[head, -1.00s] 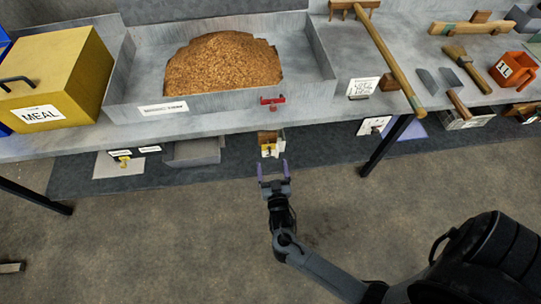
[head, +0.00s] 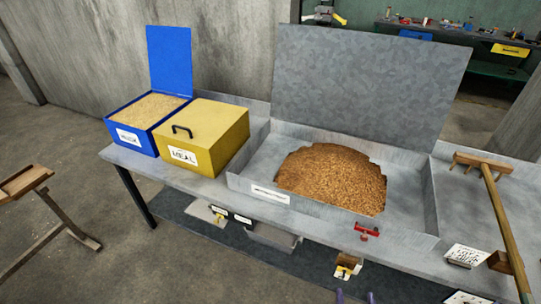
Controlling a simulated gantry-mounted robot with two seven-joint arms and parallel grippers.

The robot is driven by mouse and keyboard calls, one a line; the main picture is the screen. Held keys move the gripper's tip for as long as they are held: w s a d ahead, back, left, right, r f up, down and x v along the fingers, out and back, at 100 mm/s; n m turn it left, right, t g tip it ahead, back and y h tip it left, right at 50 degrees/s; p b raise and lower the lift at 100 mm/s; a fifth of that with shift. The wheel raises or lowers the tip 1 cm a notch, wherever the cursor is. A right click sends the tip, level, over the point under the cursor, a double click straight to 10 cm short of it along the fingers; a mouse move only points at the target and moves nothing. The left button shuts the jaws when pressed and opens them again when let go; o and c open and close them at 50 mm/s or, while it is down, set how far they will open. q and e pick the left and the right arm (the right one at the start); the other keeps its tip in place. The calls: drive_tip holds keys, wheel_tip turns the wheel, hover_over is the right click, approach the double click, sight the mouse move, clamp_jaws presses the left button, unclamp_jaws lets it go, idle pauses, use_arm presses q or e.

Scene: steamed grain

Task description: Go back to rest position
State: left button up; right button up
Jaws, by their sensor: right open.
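Only the purple fingertips of my right gripper (head: 355,297) show, at the bottom edge of the head view. They stand apart with nothing seen between them. They are in front of the bench, below a small yellow and white item (head: 346,267) that hangs under the bench edge. The rest of my right arm is out of the picture. My left gripper is not in view. A grey metal tray (head: 412,210) holding a heap of brown grain (head: 331,178) stands on the bench, with its tall lid (head: 375,85) raised behind it.
Left of the tray stand a closed yellow MEAL box (head: 215,122) and an open blue box (head: 170,60) of pale grain. A wooden rake (head: 502,220) lies at the right. A wooden stand (head: 45,205) is at the far left. The floor in front of the bench (head: 100,275) is clear.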

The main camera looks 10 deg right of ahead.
drive_tip(key=s+a+r+n+g+y+p, duration=0.1)
drive_tip(key=s+a+r+n+g+y, duration=0.3)
drive_tip(key=s, duration=0.3)
drive_tip(key=s+a+r+n+g+y, duration=0.1)
drive_tip(key=s+a+r+n+g, duration=0.1)
drive_tip(key=s+a+g, duration=0.3)
wheel_tip(320, 180, up, 38)
drive_tip(key=s+d+g+p, duration=0.1)
drive_tip(key=p, duration=3.7)
drive_tip(key=shift+s+d+r, duration=0.2)
